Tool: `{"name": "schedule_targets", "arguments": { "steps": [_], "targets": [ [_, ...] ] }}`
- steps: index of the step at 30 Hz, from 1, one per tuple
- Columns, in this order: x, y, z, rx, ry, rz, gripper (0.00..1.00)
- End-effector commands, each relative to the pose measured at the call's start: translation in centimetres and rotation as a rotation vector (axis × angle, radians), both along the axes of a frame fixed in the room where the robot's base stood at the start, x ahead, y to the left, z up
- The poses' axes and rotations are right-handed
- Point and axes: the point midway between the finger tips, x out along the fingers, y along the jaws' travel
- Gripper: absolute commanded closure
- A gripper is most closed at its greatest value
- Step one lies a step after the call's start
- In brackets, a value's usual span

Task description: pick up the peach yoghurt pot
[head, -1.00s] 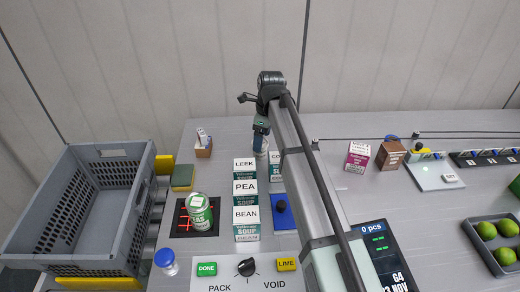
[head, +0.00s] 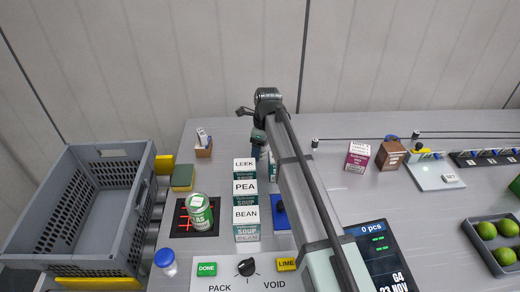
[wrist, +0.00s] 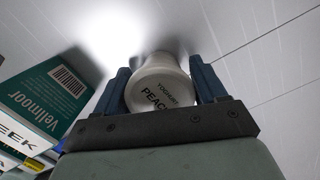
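The peach yoghurt pot (wrist: 160,90) is white, and its lid reading "YOGHURT PEACH" faces the camera in the wrist view. My gripper (wrist: 160,78) has one dark blue finger on each side of the pot, both very close to it. I cannot tell whether the fingers press on it. In the head view my gripper (head: 259,142) is at the far end of my arm, just behind the soup cartons. The pot is mostly hidden there by the gripper and arm.
Soup cartons labelled leek (head: 244,164), pea (head: 245,187) and bean (head: 246,214) stand in a row close to the gripper. A green can (head: 201,216) stands on a black mat. A grey crate (head: 112,150) is at left, and a purple carton (head: 357,158) stands right of the arm.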

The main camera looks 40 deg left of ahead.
Motion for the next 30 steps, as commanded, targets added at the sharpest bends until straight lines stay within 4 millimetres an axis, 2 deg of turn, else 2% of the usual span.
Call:
{"name": "schedule_targets", "arguments": {
  "steps": [2, 12, 18, 22, 30],
  "targets": [
    [0.0, 0.0, 0.0, 0.0, 0.0, 0.0, 0.37],
    [0.0, 0.0, 0.0, 0.0, 0.0, 0.0, 0.69],
    [0.0, 0.0, 0.1, 0.0, 0.0, 0.0, 0.69],
    [0.0, 0.0, 0.8, 0.0, 0.0, 0.0, 0.69],
    [0.1, 0.1, 5.0, 0.002, -0.002, 0.001, 0.69]
  ]
}}
